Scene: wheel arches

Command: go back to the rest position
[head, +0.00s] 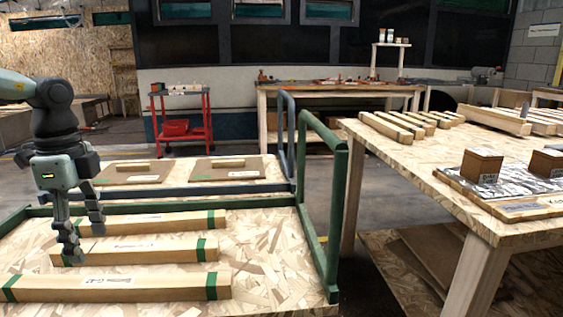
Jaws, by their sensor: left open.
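My left gripper (82,240) comes in from the left and points down over the chipboard cart. It is open, with its fingertips at the left part of the middle wooden beam (150,249); I cannot tell whether they touch it. That beam lies on the cart with green bands near its ends. A near beam (118,288) and a far beam (150,223) lie on either side, roughly parallel, also with green bands. My right gripper is not in view.
The green-railed cart (265,270) has bare board right of the beams, with a tall green post (336,210) at its right edge. A worktable (430,165) on the right bears beams and wooden blocks (480,165). A red trolley (182,120) stands behind.

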